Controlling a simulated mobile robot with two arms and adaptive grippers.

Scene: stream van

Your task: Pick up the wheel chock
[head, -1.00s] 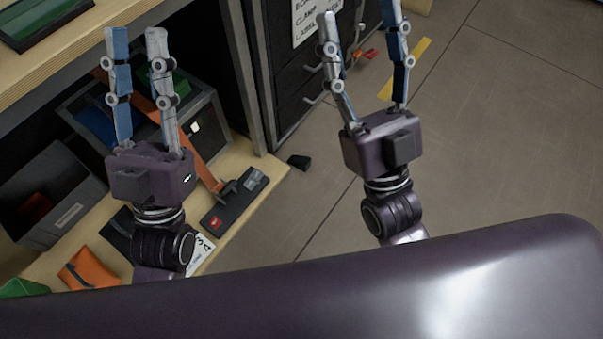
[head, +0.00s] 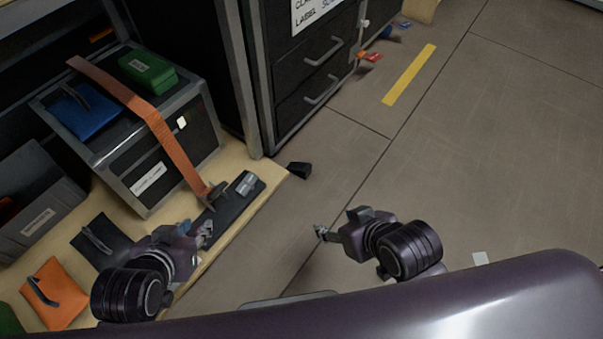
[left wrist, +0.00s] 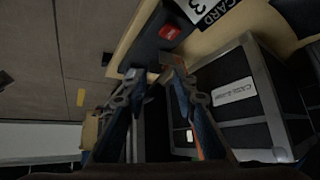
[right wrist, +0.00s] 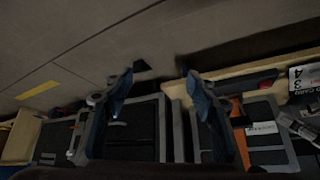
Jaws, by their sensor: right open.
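The wheel chock (head: 299,170) is a small black wedge on the brown floor, just off the corner of the wooden platform, below the drawer cabinet. In the right wrist view it is a dark shape (right wrist: 142,66) between and beyond the fingertips. My right gripper (head: 320,232) is open and empty over the floor, apart from the chock, nearer to my body; its spread fingers show in the right wrist view (right wrist: 158,80). My left gripper (head: 206,230) is at the platform edge by a black bar; its fingertips (left wrist: 152,73) are apart, with nothing clearly held.
The wooden platform (head: 233,222) carries a black case (head: 150,175) with an orange strap, a black bar (head: 262,190) and an orange pouch (head: 62,290). The drawer cabinet (head: 310,75) stands behind the chock. The floor to the right is mostly clear.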

